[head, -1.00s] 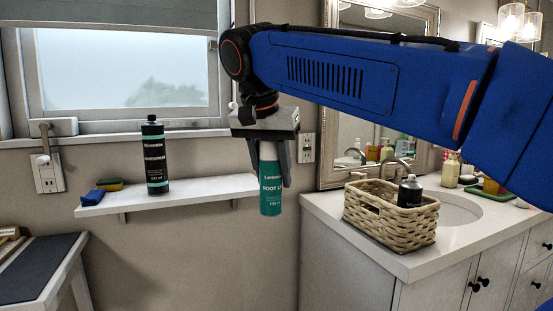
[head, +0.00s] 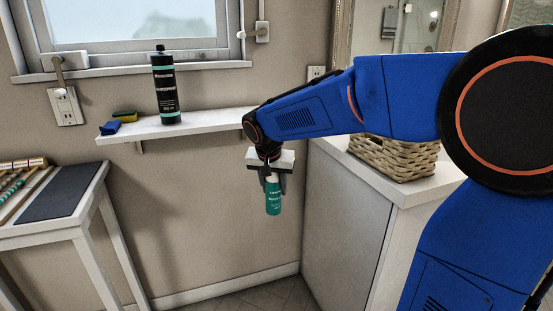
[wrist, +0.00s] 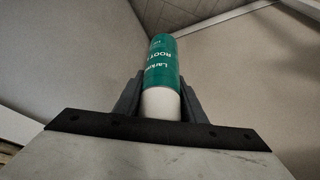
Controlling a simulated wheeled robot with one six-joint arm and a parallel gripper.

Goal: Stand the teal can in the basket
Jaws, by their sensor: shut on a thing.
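The teal can (head: 273,198) hangs upright in my gripper (head: 272,180), below the level of the wall shelf and left of the counter. My gripper is shut on its white upper part. In the wrist view the can (wrist: 163,65) sits between the two fingers (wrist: 160,97), with floor and walls beyond it. The wicker basket (head: 392,158) stands on the white counter to the right. My arm hides part of the basket, and I cannot see what is inside it.
The white counter (head: 420,187) has a front corner to the right of my gripper. A side table (head: 80,222) stands at left. The floor below the can is clear.

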